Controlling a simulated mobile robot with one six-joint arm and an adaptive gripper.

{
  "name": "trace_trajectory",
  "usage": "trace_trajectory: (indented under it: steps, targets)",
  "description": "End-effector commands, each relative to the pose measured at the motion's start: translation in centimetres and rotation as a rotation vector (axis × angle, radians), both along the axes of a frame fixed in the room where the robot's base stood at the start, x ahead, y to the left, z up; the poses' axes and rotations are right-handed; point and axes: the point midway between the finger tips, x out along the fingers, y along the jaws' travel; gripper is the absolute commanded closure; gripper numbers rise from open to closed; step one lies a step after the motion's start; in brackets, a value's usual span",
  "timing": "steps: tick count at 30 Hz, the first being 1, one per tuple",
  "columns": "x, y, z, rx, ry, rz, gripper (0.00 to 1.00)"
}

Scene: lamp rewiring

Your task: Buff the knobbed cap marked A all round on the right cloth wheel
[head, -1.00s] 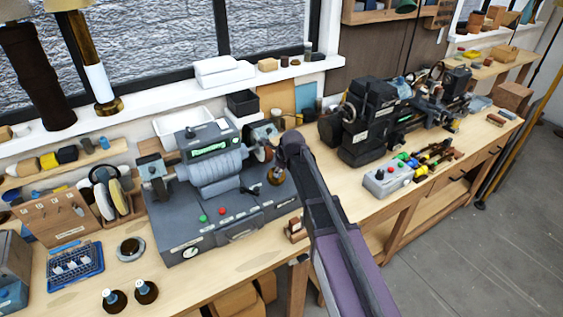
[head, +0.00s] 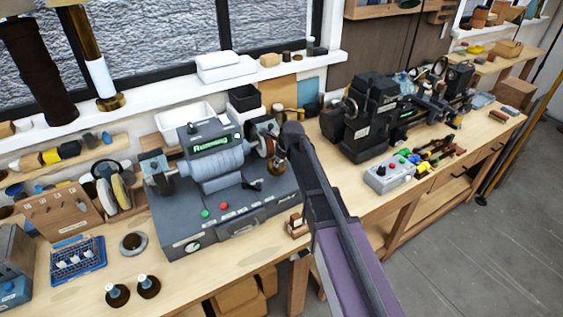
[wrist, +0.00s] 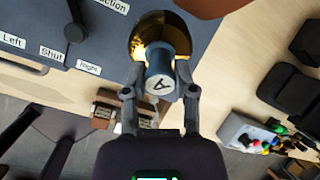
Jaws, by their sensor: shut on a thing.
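My gripper (wrist: 160,95) is shut on the blue knob of the knobbed cap marked A (wrist: 148,32), a shiny brass dome. The white knob end with the letter A faces the wrist camera. In the head view the cap (head: 275,168) hangs at the front of the right cloth wheel (head: 266,145), partly behind my gripper (head: 288,150). The brown wheel edge (wrist: 215,5) shows just beyond the dome in the wrist view. I cannot tell whether they touch. The grey buffing machine (head: 215,205) has a lit green display that seems to read Running.
Two dark caps with blue knobs (head: 148,287) stand at the bench's front left. A wooden block (head: 297,226) sits right of the machine's front corner. A button box (head: 388,178) and a lathe (head: 365,120) are farther right. Bare bench lies between machine and box.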

Motion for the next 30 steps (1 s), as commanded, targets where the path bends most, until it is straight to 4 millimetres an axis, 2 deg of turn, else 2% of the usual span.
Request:
trace_trajectory:
  steps: [7,30]
  targets:
    - [0.71,0.45,0.42,0.000,0.000,0.000,1.00]
    - [0.76,0.52,0.44,0.000,0.000,0.000,1.00]
